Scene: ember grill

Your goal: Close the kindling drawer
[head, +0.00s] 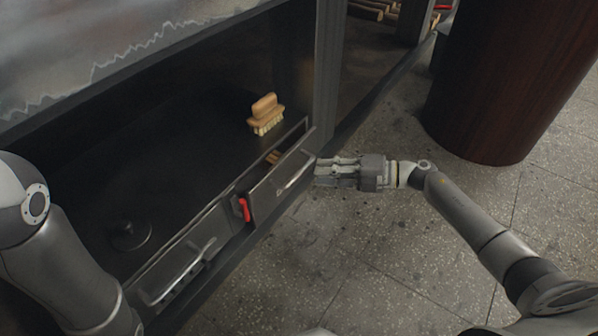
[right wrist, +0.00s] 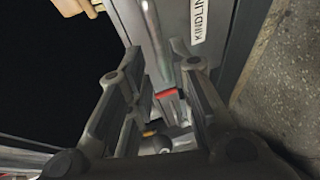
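The kindling drawer (head: 282,187) is the right-hand of two grey metal drawers under the grill. It stands partly out, with a dark gap behind its front and some wood (head: 273,157) inside. A bar handle runs along its front; in the right wrist view the handle (right wrist: 151,25) shows beside a label (right wrist: 197,22) with part of the drawer's name. My right gripper (head: 319,171) is at the right end of the drawer front. Its fingers (right wrist: 155,62) are apart, with the handle running between them; contact is unclear. My left arm shows at the left, its gripper out of view.
A red-handled object (head: 244,209) sits at the left end of the kindling drawer. The left drawer (head: 182,268) has its own handle. A wooden brush (head: 265,114) rests on the dark surface above. A dark round column (head: 510,75) stands right; the tiled floor between is clear.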

